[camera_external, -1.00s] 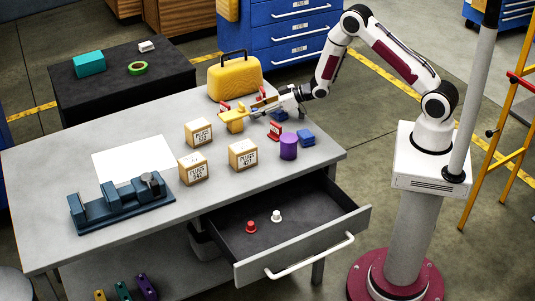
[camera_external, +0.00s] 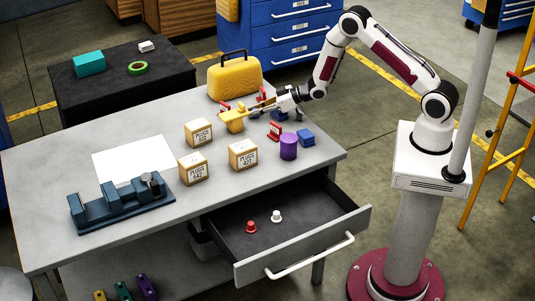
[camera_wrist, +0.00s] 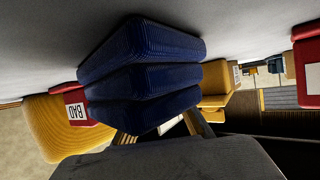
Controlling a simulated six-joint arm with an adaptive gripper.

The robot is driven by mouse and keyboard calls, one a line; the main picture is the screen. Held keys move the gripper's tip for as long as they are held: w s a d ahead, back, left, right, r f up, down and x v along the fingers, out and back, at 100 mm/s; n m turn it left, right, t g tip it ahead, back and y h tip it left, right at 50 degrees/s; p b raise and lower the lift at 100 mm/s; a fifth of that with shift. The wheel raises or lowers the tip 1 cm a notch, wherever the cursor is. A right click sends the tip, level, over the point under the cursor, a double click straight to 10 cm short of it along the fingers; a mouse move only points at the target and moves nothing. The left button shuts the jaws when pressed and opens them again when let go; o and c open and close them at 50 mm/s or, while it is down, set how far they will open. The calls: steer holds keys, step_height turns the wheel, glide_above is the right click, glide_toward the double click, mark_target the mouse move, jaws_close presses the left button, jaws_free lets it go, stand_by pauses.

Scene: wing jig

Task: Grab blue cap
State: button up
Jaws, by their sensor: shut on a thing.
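My gripper (camera_external: 258,109) reaches left over the back of the table. In the external view, a blue thing (camera_external: 280,115) is partly hidden under it. In the wrist view, the blue cap (camera_wrist: 140,75) is a large ribbed body in three tiers, close to the camera. My dark fingers (camera_wrist: 160,130) show at its lower edge, one on each side, shut on it. The contact and the fingertips are mostly hidden behind the blue body. A yellow block (camera_external: 233,120) sits just past the fingers in the external view. A second blue block (camera_external: 305,138) lies apart to the right.
A yellow case (camera_external: 234,77) stands behind; a red stand (camera_external: 274,130) and purple cylinder (camera_external: 288,147) stand in front. Labelled boxes (camera_external: 243,154) occupy the middle. The open drawer (camera_external: 300,225) holds a red and a white piece.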

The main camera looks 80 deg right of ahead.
stand_by(0.3)
steer(key=shift+r, duration=5)
